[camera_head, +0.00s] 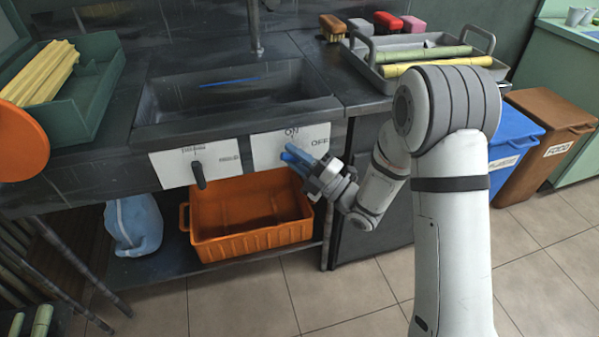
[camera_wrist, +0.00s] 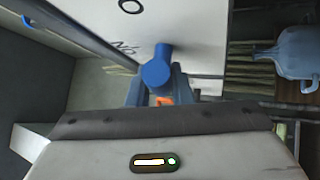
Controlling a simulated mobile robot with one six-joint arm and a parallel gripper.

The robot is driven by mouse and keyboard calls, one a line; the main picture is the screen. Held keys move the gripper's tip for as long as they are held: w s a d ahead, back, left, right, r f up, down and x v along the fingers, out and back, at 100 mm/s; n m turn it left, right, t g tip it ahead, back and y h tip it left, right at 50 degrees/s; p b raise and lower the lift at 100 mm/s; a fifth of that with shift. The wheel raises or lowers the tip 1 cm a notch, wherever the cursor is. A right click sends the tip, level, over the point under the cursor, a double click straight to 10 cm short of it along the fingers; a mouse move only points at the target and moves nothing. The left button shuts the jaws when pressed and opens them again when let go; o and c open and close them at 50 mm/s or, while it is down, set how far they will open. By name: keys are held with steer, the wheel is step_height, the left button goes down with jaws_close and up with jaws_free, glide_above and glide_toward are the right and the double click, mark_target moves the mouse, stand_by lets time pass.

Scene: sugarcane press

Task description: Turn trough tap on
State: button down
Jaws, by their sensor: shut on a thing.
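The trough tap is a blue handle (camera_wrist: 157,68) on a white panel (camera_head: 268,150) at the front of the sink trough (camera_head: 240,88). The panel reads ON at its top and OFF at its right side in the head view. My gripper (camera_head: 296,159) reaches the panel from the right and is shut on the blue handle. In the wrist view my blue fingers (camera_wrist: 157,94) are around the handle's near end. The fingers partly hide the handle in the head view, so its exact angle is hard to tell there.
A second white panel with a black handle (camera_head: 198,175) is to the left. An orange crate (camera_head: 250,240) and a blue jug (camera_head: 134,222) stand on the shelf below. A grey tray (camera_head: 362,62) with cane is on the counter. Blue and brown bins stand at the right.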

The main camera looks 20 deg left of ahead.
steer(key=m+t+y+b, duration=0.1)
steer(key=m+t+b, duration=0.3)
steer(key=b, duration=0.3)
steer(key=shift+f+m+t, duration=0.15)
steer(key=shift+m+t, duration=0.15)
steer(key=shift+m, duration=0.6)
steer(key=shift+w+r+m+t+h+b, duration=0.15)
steer(key=shift+m+t+h+b, duration=0.2)
steer(key=shift+m+t, duration=0.6)
steer(key=shift+s+r+m+t+h+b, duration=0.15)
steer(key=shift+m+t+b, duration=0.25)
steer(key=shift+m+t, duration=0.55)
steer(key=shift+w+r+m+t+h+b, duration=0.2)
steer(key=shift+m+t+b, duration=0.2)
steer(key=shift+m+t, duration=0.5)
steer(key=shift+d+m, duration=0.1)
steer(key=shift+m, duration=0.5)
steer(key=c, duration=1.3)
jaws_free()
steer(key=shift+f, duration=0.1)
